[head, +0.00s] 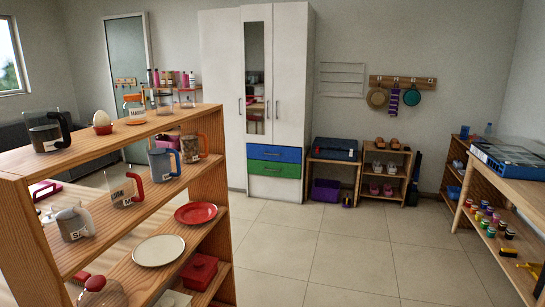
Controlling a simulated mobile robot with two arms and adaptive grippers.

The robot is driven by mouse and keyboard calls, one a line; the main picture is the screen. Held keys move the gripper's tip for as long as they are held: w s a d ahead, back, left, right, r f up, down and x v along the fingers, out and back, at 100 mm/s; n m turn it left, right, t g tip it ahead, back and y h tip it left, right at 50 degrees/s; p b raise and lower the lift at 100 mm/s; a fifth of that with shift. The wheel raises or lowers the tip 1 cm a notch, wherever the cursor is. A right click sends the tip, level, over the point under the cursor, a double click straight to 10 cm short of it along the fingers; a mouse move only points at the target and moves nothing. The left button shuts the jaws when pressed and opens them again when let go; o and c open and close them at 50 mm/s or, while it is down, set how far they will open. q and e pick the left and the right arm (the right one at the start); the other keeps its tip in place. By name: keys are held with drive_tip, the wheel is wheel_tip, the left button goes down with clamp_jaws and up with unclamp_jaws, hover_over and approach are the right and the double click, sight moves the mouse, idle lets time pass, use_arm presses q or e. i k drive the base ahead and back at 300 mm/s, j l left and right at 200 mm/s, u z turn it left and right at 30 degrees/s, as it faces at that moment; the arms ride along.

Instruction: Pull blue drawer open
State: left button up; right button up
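The blue drawer (274,153) is in the white wardrobe (285,80) against the back wall, above a green drawer (274,169). Its front looks flush with the wardrobe, so it appears closed. A small dark handle shows on its front, too small to make out well. The drawer is far from my viewpoint, across the room. Neither of my grippers is in the head view.
A wooden shelf (190,118) with mugs and plates stands close at the left. A wooden table (510,165) with paint jars below stands at the right. Small low shelves (384,170) stand right of the wardrobe. The tiled floor (320,250) between is clear.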

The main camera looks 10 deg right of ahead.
sight(259, 151)
drive_tip(key=i+l+z, duration=0.25)
drive_tip(key=i, duration=0.3)
drive_tip(key=i+z, duration=0.3)
drive_tip(key=i, duration=0.2)
drive_tip(key=i+z, duration=0.1)
drive_tip(key=i, duration=3.95)
